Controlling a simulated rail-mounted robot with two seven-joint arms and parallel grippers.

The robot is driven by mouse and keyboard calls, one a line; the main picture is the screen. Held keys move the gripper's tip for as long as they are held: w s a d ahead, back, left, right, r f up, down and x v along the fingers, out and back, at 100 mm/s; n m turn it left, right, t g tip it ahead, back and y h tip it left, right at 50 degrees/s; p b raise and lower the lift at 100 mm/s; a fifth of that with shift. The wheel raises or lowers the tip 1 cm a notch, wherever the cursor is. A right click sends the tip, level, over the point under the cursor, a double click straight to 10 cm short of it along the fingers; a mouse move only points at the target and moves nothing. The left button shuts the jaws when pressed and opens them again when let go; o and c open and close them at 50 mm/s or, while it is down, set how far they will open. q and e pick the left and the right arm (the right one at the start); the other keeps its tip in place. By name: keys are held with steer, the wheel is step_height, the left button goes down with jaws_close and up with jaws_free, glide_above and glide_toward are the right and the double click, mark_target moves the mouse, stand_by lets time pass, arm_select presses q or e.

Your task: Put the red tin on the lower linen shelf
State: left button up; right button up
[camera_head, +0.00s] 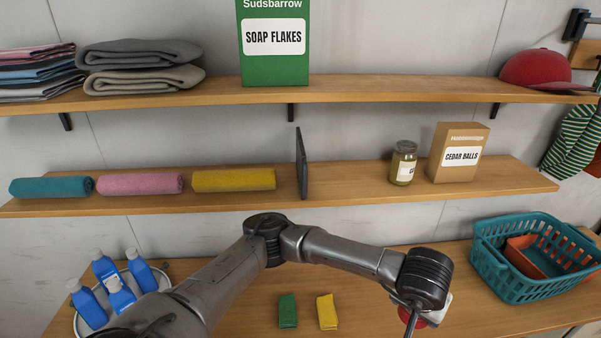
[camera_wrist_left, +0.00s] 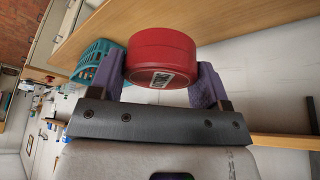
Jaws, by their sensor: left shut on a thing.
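The red tin (camera_wrist_left: 162,52) is a short round tin with a small label, held between the two purple fingers of my left gripper (camera_wrist_left: 160,76) in the left wrist view. In the head view only a red sliver of the tin (camera_head: 408,317) shows below my left wrist, which hides the rest. It is at the lower right, in front of the counter and below the shelves. The lower linen shelf (camera_head: 345,182) has bare room right of its dark upright divider (camera_head: 302,165). My right gripper is not in view.
Rolled towels (camera_head: 140,184) fill the lower shelf's left part; a jar (camera_head: 403,163) and a cedar balls box (camera_head: 458,153) stand at its right. The upper shelf (camera_head: 350,90) overhangs. A teal basket (camera_head: 500,285), two small packets and blue bottles (camera_head: 141,270) are on the counter.

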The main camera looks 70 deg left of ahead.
arm_select(q)
steer(key=a+r+n+g+y+p, duration=0.25)
steer(key=a+r+n+p, duration=0.8)
steer(key=a, duration=0.55)
steer(key=m+p, duration=0.1)
steer(key=p, duration=0.5)
glide_toward(352, 182)
steer(key=shift+h, duration=0.25)
steer(key=f, duration=0.1)
steer(key=d+f, duration=0.1)
steer(key=f, duration=0.2)
steer(key=shift+d, duration=0.25)
steer(key=shift+w+a, duration=0.15)
steer(key=shift+a, duration=0.5)
steer(key=a, duration=0.1)
steer(key=a+p, duration=0.1)
steer(key=a, duration=0.1)
steer(key=shift+w+r, duration=0.1)
steer(key=shift+w, duration=0.3)
steer(key=shift+f, duration=0.85)
steer(key=o, duration=1)
steer(key=shift+f, duration=0.15)
